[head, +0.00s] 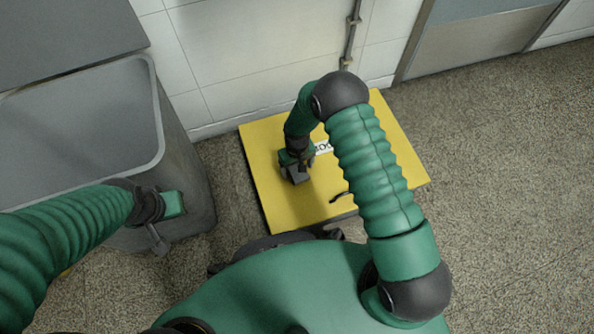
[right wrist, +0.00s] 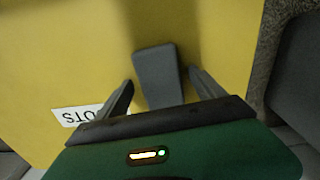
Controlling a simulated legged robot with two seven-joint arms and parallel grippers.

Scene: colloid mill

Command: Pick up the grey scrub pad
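The grey scrub pad (right wrist: 158,75) is a dark grey block over the yellow surface in the right wrist view. In the head view a grey block (head: 298,178), which looks like the pad, shows at my right gripper (head: 296,166). In the right wrist view my right gripper (right wrist: 161,78) is open, with one finger on each side of the pad and yellow showing between. The pad's near end is hidden behind the gripper body. I cannot tell its height off the surface. My left gripper (head: 157,240) hangs before a grey bin; its finger opening is unclear.
The yellow platform (head: 270,205) bears a partly hidden white label (right wrist: 76,116) and a dark curved piece (head: 341,198). The large grey bin (head: 185,150) stands left of it. A tiled wall (head: 260,50) with a pipe is behind. Speckled floor (head: 500,180) is free at right.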

